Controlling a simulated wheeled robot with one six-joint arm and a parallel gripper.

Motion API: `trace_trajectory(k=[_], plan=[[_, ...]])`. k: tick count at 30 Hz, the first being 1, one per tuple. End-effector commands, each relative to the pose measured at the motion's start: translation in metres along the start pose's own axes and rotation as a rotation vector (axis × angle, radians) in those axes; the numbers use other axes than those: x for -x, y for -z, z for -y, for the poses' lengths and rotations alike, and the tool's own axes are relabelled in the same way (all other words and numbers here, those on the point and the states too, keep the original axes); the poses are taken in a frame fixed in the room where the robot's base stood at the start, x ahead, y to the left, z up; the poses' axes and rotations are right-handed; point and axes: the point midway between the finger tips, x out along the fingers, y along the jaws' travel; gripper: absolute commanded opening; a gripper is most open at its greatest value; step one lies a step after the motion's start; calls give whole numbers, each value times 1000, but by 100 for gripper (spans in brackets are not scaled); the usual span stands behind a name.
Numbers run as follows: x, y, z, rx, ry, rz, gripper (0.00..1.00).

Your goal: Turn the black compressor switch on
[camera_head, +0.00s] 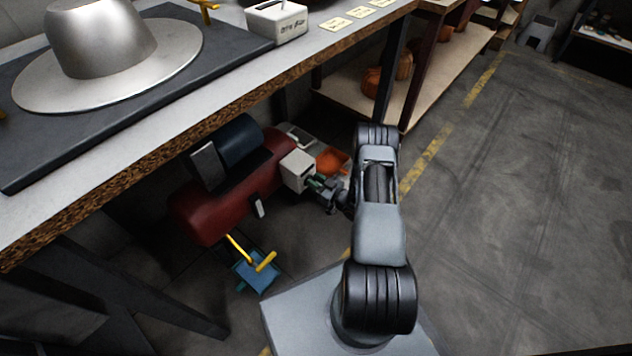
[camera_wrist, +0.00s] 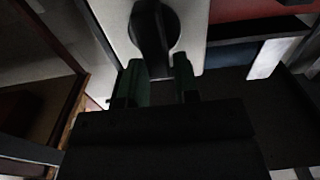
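The black compressor switch (camera_wrist: 155,28) is a round knob with a raised bar handle on the face of a pale box (camera_wrist: 193,45). In the head view this box (camera_head: 297,170) sits at the right end of the red compressor (camera_head: 205,212), under the bench. My gripper (camera_wrist: 160,66) has its green fingers apart, with the lower end of the handle at or between their tips. I cannot tell whether they touch it. In the head view my gripper (camera_head: 316,185) is close beside the box, and the switch itself is hidden.
The bench (camera_head: 215,130) overhangs the compressor, with a grey hat (camera_head: 100,45) on top. A yellow-handled blue item (camera_head: 255,272) is on the floor in front. An orange item (camera_head: 332,160) lies behind my gripper. The floor at right is clear.

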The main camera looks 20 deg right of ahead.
Motion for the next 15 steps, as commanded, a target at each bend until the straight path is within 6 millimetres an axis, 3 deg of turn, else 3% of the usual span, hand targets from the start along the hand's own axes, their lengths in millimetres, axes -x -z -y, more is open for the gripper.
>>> trace_trajectory(k=[9,15], plan=[[0,0,0,0,0,0,0],[0,0,0,16,0,0,0]])
